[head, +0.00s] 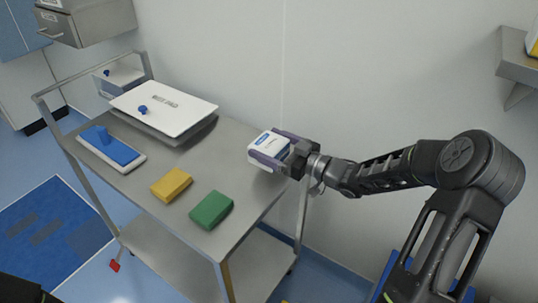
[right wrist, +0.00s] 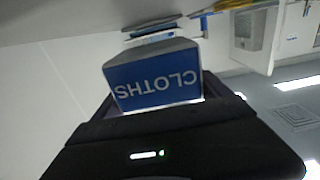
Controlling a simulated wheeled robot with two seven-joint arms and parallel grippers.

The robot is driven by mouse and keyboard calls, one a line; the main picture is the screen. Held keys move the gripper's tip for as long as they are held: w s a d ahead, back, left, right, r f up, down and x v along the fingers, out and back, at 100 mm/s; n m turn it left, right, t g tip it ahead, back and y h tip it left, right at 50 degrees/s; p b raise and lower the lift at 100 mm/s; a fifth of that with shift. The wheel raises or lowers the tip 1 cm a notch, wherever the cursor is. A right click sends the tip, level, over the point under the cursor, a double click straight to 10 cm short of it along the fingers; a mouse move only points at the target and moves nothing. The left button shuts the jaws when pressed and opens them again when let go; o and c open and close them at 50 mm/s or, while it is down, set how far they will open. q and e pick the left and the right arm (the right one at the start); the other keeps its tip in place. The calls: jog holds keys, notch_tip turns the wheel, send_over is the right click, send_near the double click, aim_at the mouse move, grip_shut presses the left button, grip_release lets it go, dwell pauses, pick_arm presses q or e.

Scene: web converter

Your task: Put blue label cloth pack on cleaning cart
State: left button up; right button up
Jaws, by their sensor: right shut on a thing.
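The blue label cloth pack (head: 266,146) is a white box with a blue label. My right gripper (head: 272,152) is shut on it, at the right rear corner of the cleaning cart's (head: 236,141) steel top. I cannot tell whether the pack touches the top or is just above it. In the right wrist view the pack (right wrist: 155,80) shows a blue face with the word CLOTHS, upside down, between the fingers. My left gripper is not in view.
On the cart top are a green block (head: 211,210), a yellow block (head: 171,185), a blue and white mop-like tool (head: 110,150) and a white-lidded tray (head: 165,105). A wall is close behind. A wall shelf (head: 517,52) is at upper right.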

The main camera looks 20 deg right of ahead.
jog(key=shift+f, duration=1.85)
jog(key=shift+f, duration=0.15)
jog(key=o, duration=1.5)
